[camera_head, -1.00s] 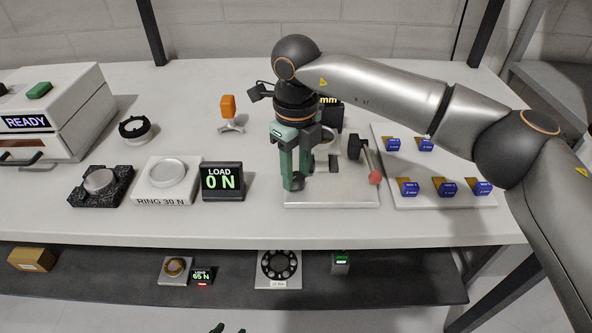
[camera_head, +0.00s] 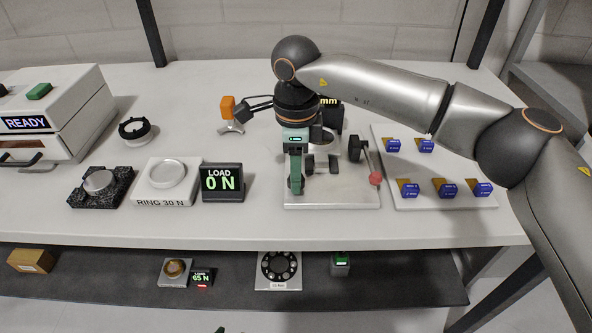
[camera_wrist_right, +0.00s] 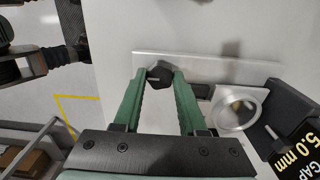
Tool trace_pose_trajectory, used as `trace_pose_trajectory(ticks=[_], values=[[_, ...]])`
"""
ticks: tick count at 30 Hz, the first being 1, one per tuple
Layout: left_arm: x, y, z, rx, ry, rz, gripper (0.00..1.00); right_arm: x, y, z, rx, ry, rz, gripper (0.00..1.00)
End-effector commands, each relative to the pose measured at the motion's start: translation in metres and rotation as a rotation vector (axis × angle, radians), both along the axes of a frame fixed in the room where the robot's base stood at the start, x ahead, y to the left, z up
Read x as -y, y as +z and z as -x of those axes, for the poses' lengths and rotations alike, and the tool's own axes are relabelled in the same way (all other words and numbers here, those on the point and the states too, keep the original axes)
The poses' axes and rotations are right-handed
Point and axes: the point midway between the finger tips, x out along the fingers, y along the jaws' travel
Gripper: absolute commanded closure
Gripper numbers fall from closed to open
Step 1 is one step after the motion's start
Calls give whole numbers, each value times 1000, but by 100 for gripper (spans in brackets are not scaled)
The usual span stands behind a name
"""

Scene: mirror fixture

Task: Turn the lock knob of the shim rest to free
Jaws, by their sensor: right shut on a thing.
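My right gripper (camera_head: 295,187) reaches down over the front left of the light metal plate of the shim rest (camera_head: 335,194). In the right wrist view its green fingers (camera_wrist_right: 160,76) are shut on a black lock knob (camera_wrist_right: 160,73), one finger on each side. The fingers hide most of the knob in the head view. I cannot read any lock or free mark. A metal ring (camera_wrist_right: 238,108) sits beside the knob on the fixture. Only a dark sliver of what may be my left gripper shows at the bottom edge of the head view.
A lever with a red ball (camera_head: 375,179) stands at the plate's right. A gap display (camera_wrist_right: 293,150) reads 5.0 mm. Right of it lies a tray (camera_head: 440,204) with several blue-tagged pieces. A load display (camera_head: 222,183) reads 0 N at the left.

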Motion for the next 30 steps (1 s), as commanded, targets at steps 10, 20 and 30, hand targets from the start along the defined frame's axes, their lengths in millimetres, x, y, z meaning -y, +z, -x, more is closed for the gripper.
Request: trace_pose_trajectory(ticks=[10, 20, 30], values=[[-1, 0, 0, -1, 1, -1, 50, 0, 1, -1, 3, 34, -1, 100], [-1, 0, 0, 0, 1, -1, 50, 0, 1, -1, 3, 33, -1, 50], [-1, 0, 0, 0, 2, -2, 50, 0, 0, 0, 1, 32, 0, 29]])
